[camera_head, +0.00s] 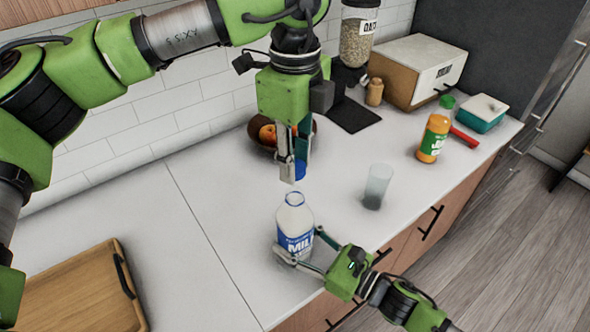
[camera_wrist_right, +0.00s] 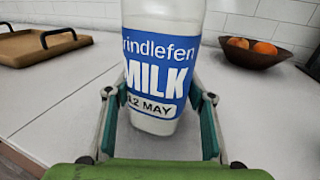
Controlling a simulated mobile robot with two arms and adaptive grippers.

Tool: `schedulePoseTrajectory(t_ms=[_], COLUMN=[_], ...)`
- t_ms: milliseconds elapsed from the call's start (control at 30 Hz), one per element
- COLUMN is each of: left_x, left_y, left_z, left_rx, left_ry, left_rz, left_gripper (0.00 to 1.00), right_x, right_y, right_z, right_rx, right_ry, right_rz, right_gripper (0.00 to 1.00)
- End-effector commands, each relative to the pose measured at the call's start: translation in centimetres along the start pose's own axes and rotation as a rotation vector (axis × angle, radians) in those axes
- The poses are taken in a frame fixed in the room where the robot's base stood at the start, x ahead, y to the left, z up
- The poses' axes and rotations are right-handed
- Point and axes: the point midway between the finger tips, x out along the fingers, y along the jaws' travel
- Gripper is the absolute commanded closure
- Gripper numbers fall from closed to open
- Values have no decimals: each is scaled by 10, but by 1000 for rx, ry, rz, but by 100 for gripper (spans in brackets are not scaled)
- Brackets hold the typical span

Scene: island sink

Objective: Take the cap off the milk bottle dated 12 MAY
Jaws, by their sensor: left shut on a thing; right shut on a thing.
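The milk bottle (camera_head: 295,222) stands upright on the counter in the head view, with a blue label and no cap on its neck. In the right wrist view the bottle (camera_wrist_right: 160,65) shows the date 12 MAY. My right gripper (camera_head: 300,249) is shut on the bottle's lower body, one finger on each side; its fingers also show in the right wrist view (camera_wrist_right: 155,98). My left gripper (camera_head: 294,172) points down above the bottle, shut on a blue cap (camera_head: 300,171). The cap is clear of the bottle's mouth and partly hidden by the fingers.
A fruit bowl (camera_wrist_right: 255,58) is behind the left gripper. A wooden tray (camera_head: 75,290) lies at left. The counter between tray and bottle is clear.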

Motion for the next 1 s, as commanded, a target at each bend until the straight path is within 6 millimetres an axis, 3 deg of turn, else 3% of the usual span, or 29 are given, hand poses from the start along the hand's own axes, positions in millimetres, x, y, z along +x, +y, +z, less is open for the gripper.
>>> schedulePoseTrajectory(t_ms=[200, 233, 300, 733, 1000], left_x=[-2, -2, -2, -2, -2], left_y=[0, 0, 0, 0, 0], left_z=[0, 0, 0, 0, 0], left_rx=[1, 1, 1, 0, 0], left_ry=[1, 1, 1, 1, 1], left_rz=[2, 2, 2, 2, 2], left_gripper=[100, 100, 100, 100, 100], right_x=[0, 0, 0, -5, -51], right_y=[0, 0, 0, 0, 0], right_z=[0, 0, 0, -1, -2], right_rx=[0, 0, 0, 1, 3], right_ry=[0, 0, 0, 1, 4], right_rz=[0, 0, 0, -1, -2], right_gripper=[100, 48, 31, 31, 31])
